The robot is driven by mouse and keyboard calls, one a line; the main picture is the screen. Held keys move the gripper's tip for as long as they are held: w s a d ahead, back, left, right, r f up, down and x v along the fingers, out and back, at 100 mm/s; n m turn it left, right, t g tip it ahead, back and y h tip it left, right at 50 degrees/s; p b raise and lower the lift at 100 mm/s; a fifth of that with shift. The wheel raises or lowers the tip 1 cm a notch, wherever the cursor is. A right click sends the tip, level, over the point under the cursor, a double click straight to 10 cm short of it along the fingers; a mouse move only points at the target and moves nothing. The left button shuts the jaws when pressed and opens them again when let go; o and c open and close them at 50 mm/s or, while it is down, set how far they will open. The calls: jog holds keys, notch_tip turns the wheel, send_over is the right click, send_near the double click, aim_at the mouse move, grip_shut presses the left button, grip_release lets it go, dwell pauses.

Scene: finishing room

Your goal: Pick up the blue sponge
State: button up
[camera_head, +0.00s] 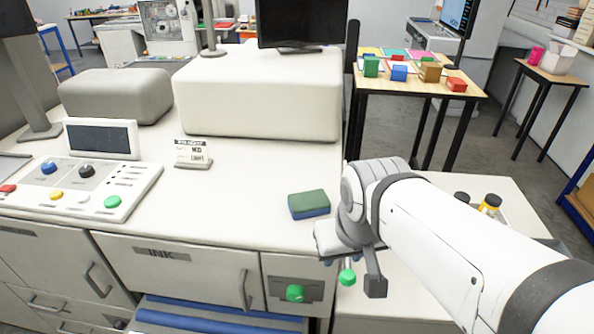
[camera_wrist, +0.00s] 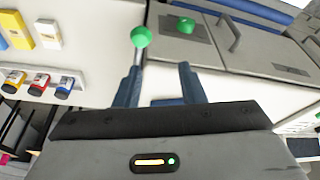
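A sponge (camera_head: 309,200) with a green top and a blue lower layer lies flat on the white machine top near its front right edge, in the head view. My gripper (camera_head: 342,261) is right of the sponge and nearer the camera, by the machine's front right corner, apart from the sponge. Its fingers are mostly hidden by my arm in the head view. In the wrist view, the two blue fingers (camera_wrist: 160,70) stand apart with nothing between them.
A green ball knob (camera_head: 347,276) on a rod shows near my gripper, with another green knob (camera_head: 295,293) on the front panel. Left are a control panel (camera_head: 130,190), a small sign (camera_head: 193,154) and a large white block (camera_head: 260,95). Bottles (camera_head: 490,203) stand at right.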

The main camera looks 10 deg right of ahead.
aim_at(309, 201)
jog(key=shift+w, duration=0.1)
jog(key=shift+o, duration=0.6)
jog(key=shift+a+r, duration=0.1)
jog(key=o, duration=1.2)
jog(key=shift+n+t, duration=0.5)
jog(key=w+b, duration=0.2)
jog(key=w, duration=0.4)
jog(key=w+b, duration=0.2)
jog(key=w, duration=0.4)
jog(key=w+b, duration=0.2)
jog(key=w, duration=0.4)
jog(key=shift+a, duration=0.25)
jog(key=shift+o, duration=0.4)
jog(key=shift+a+p+x, duration=0.2)
jog(key=shift+p+x, duration=0.3)
jog(key=shift+x, duration=3.25)
